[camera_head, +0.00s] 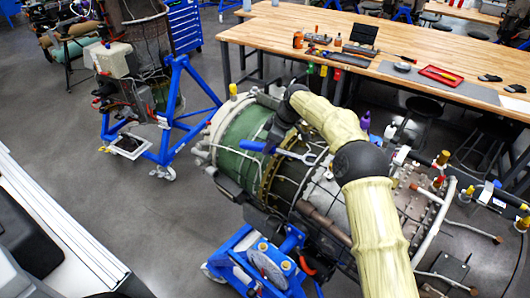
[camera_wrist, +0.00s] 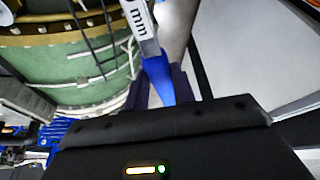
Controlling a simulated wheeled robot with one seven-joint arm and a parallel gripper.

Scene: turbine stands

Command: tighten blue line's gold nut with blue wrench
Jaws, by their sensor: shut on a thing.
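The blue wrench has a blue handle (camera_head: 252,146) and a silver shaft (camera_head: 298,155). It lies across my gripper (camera_head: 275,138), above the green and metal turbine engine (camera_head: 240,128). In the wrist view, my gripper (camera_wrist: 156,90) is shut on the wrench's blue handle (camera_wrist: 158,78); its silver part, with "mm" printed on it, points away toward the top edge. The wrench's working end is cut off in the wrist view and too small to judge in the head view. I cannot make out the blue line or its gold nut.
A blue stand (camera_head: 262,265) supports the engine. Another blue stand (camera_head: 176,120) with equipment stands to the left. A wooden workbench (camera_head: 280,30) with tools and a red tray (camera_head: 441,75) is behind. Pipes and fittings crowd the engine's right end.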

